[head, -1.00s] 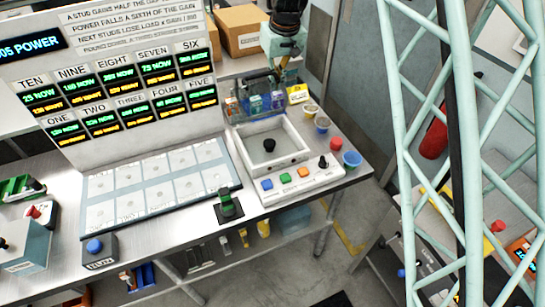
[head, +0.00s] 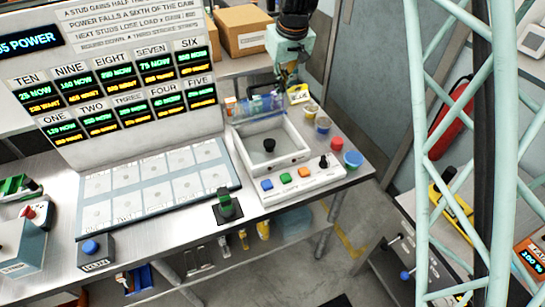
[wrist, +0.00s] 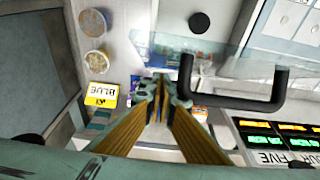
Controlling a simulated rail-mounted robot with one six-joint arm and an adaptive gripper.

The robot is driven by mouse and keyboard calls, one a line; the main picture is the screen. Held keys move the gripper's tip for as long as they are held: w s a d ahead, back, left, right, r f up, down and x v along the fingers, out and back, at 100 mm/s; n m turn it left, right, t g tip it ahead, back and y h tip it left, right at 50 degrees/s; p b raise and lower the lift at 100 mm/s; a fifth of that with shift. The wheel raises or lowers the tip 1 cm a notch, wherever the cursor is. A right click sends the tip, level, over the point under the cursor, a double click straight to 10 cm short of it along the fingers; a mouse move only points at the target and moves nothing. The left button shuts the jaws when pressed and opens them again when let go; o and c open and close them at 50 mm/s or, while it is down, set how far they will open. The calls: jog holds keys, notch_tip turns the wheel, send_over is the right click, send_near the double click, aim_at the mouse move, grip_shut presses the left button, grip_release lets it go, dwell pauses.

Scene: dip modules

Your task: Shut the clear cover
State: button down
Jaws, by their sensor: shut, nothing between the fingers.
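The clear cover (wrist: 265,68) is a see-through sheet in the wrist view, with a black U-shaped handle (wrist: 235,98). In the head view the cover (head: 258,106) is raised at the back of a white box (head: 246,163), whose top is open. A black knob (head: 269,145) stands inside the box; it also shows in the wrist view (wrist: 200,22). My gripper (head: 287,88) is at the back right of the box, by the cover. In the wrist view my gripper's fingers (wrist: 165,88) are together and empty, left of the handle. I cannot tell whether they touch the cover.
Cups (head: 323,124) stand right of the box, near a yellow label (wrist: 102,95). Colored buttons (head: 285,178) line the box's front panel. A large display board (head: 120,70) stands at left, close to the cover's side. Cardboard boxes (head: 243,30) sit behind.

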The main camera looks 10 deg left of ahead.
aim_at(286, 96)
jog(key=shift+s+d+b, duration=0.4)
jog(key=shift+s+d, duration=0.1)
jog(key=shift+s, duration=0.4)
jog(key=shift+s+d+b, duration=0.35)
jog(key=shift+s+d, duration=0.15)
jog(key=shift+s, duration=0.35)
jog(key=shift+f, duration=0.1)
jog(key=s+d+f+b, duration=0.4)
jog(key=s+b, duration=0.2)
jog(key=shift+s+f, duration=0.4)
dwell(1.1)
jog(key=shift+r, duration=0.1)
dwell(0.4)
jog(key=w+a+p+v, duration=0.1)
jog(key=w+p+v, duration=0.1)
jog(key=p+v, duration=0.3)
jog(key=shift+v, duration=2.55)
